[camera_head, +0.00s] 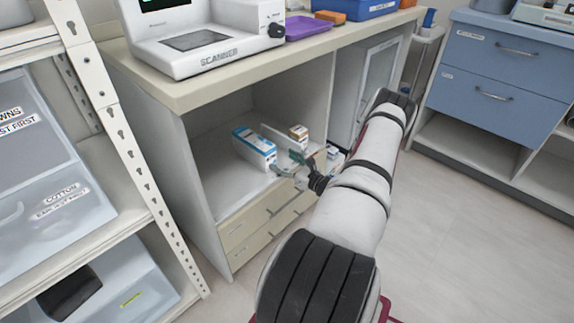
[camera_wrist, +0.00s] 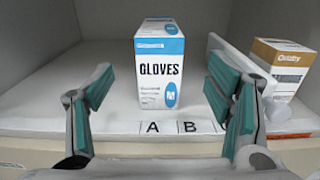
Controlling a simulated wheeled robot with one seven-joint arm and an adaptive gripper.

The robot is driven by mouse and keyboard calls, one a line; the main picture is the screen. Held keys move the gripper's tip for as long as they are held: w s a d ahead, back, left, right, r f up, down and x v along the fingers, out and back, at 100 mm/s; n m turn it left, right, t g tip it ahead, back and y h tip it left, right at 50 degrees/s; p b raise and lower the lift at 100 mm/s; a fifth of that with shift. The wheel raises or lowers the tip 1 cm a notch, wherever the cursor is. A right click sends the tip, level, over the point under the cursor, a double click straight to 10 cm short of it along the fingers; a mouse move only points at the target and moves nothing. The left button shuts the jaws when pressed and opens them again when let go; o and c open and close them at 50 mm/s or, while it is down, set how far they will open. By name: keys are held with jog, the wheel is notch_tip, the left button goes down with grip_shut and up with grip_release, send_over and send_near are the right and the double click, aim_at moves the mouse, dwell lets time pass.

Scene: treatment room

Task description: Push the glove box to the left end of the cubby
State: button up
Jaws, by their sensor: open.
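The glove box (camera_wrist: 160,70) is a white and blue carton printed GLOVES. It stands upright on the cubby floor (camera_wrist: 60,115), behind the letters A and B on the front strip. In the head view the glove box (camera_head: 254,148) is near the middle of the open cubby (camera_head: 215,160), with bare floor to its left. My gripper (camera_wrist: 158,80) is open, its teal-padded fingers spread on both sides of the box in the picture and nearer the camera. I cannot tell whether either finger touches it. In the head view my gripper (camera_head: 287,163) is at the cubby's front, right of the box.
A white panel (camera_wrist: 238,65) and a brown and white carton (camera_wrist: 283,65) stand to the right of the glove box. A scanner (camera_head: 205,45) and a purple tray (camera_head: 308,27) sit on the countertop above. A white shelving rack (camera_head: 110,110) stands at the left.

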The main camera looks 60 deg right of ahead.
aim_at(261, 147)
jog(key=b+x, duration=0.3)
jog(key=x, duration=0.9)
jog(key=shift+w, duration=0.2)
jog(key=c, duration=1.5)
jog(key=shift+a, duration=0.15)
jog(key=shift+c, duration=0.2)
